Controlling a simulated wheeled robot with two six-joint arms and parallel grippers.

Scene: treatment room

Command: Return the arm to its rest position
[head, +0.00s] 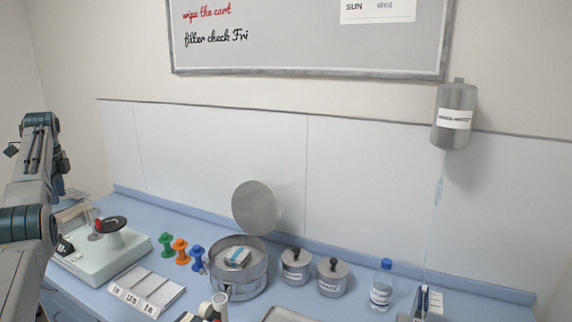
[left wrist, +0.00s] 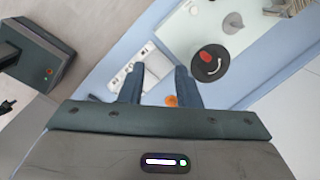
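My left arm comes in along the left edge of the head view, with its left gripper (head: 60,172) raised above the left end of the counter and partly hidden by the arm's own links. In the left wrist view, the two fingers of my left gripper (left wrist: 159,76) stand apart with a clear gap. Nothing is held between them. My right gripper is in neither view.
The blue counter (head: 150,212) holds a pale device with a black disc (head: 112,224), coloured spools (head: 180,250), an open steel drum (head: 238,285), lidded jars (head: 296,268) and a blue-capped bottle (head: 381,284). A steel canister (head: 455,115) hangs on the wall. Air above the counter is mostly free.

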